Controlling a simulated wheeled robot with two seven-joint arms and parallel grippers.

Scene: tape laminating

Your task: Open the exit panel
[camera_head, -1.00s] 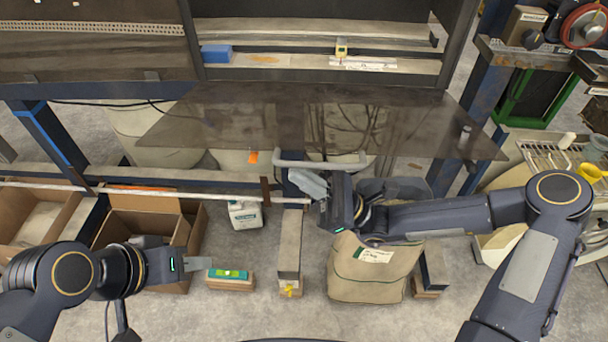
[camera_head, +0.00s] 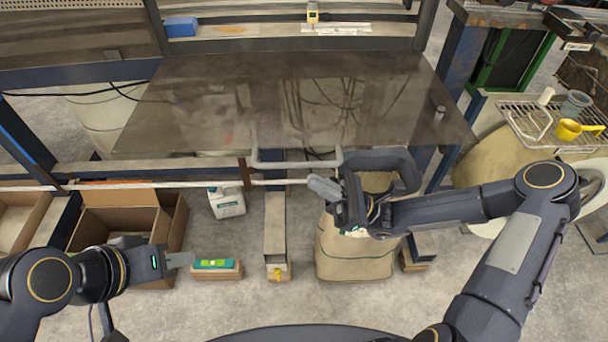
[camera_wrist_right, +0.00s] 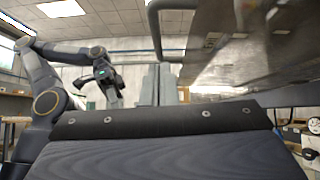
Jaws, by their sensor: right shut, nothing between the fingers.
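The exit panel (camera_head: 290,100) is a dark, glossy, see-through sheet across the upper middle of the head view, hinged side at the machine frame and free edge toward me. A grey bar handle (camera_head: 296,161) sits at its free edge. My right gripper (camera_head: 323,187) is shut and empty, just below the handle's right end. In the right wrist view its fingers (camera_wrist_right: 159,85) point ahead, with the panel (camera_wrist_right: 235,45) at the upper right and the handle (camera_wrist_right: 155,25) above. I cannot tell whether they touch. My left gripper (camera_head: 180,260) is at the lower left, seen edge-on, away from the panel.
Below are a cardboard box (camera_head: 115,215), a white jug (camera_head: 226,202), a green level on a wooden block (camera_head: 215,266), a grey beam (camera_head: 276,230) and a beige sack (camera_head: 350,250). A wire rack with a yellow scoop (camera_head: 575,128) stands right. Bare floor shows between them.

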